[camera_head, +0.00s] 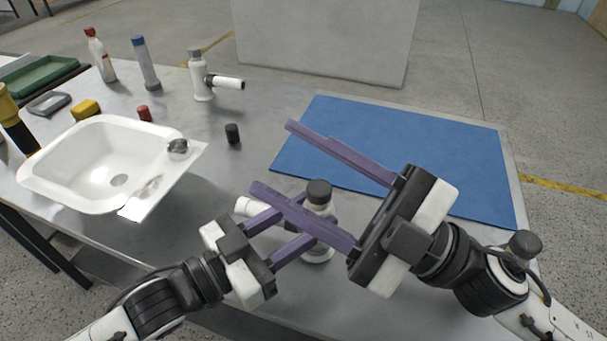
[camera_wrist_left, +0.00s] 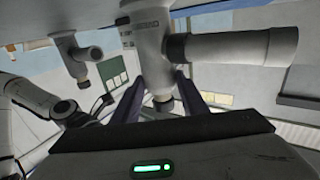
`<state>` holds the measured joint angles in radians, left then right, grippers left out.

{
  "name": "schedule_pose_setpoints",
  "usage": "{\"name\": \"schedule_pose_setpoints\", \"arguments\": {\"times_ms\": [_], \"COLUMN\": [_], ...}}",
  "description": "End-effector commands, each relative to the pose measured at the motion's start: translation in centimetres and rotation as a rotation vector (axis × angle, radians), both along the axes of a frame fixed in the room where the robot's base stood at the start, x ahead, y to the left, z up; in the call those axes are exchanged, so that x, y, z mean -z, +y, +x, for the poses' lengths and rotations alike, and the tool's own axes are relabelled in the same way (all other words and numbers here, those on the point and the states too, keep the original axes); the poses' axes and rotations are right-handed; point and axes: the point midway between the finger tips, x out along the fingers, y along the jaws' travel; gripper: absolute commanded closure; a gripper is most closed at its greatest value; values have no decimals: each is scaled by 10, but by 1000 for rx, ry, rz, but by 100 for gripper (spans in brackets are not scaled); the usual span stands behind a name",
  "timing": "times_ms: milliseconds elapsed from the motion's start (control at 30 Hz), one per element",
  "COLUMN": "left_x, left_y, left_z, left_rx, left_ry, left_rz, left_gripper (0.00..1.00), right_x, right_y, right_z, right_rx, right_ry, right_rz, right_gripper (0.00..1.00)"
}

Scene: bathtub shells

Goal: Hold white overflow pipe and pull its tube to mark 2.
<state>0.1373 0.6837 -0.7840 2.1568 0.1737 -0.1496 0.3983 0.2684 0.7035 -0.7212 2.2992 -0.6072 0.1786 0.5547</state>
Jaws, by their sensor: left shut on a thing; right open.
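A white overflow pipe (camera_head: 319,197) with a dark cap stands upright near the table's front edge. Its side tube (camera_head: 247,207) points left; in the left wrist view the tube (camera_wrist_left: 240,47) points right, and I can make out no marks on it. My left gripper (camera_head: 299,225) is shut on the pipe body, which shows between its purple fingers in the left wrist view (camera_wrist_left: 150,50). My right gripper (camera_head: 272,156) is open and empty. Its nearer finger crosses in front of the pipe in the head view and hides part of it; I cannot tell whether they touch.
A second white pipe (camera_head: 201,82) with a side tube stands at the back. A white sink (camera_head: 62,165) is at left, and a small black cylinder (camera_head: 232,134) stands right of it. Bottles (camera_head: 146,65) stand behind. A blue mat (camera_head: 440,150) covers the right side and is clear.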

Motion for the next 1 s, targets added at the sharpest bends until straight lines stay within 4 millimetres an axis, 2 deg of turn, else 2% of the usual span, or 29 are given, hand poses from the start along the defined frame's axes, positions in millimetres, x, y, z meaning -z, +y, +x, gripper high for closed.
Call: {"name": "schedule_pose_setpoints", "arguments": {"times_ms": [100,300,500,767,1000], "left_x": [0,0,0,0,0], "left_y": [0,0,0,0,0], "left_z": [0,0,0,0,0], "left_rx": [0,0,0,0,0], "left_ry": [1,1,1,1,1], "left_rz": [1,1,1,1,1], "left_gripper": [86,86,86,86,86], "right_x": [29,80,112,116,115], "right_y": [-24,-58,-76,-71,-49], "right_z": [11,18,14,24,52], "right_rx": [97,240,317,332,331], "right_ry": [287,676,872,903,899], "right_rz": [80,176,216,227,226], "right_gripper": [52,52,52,52,52]}}
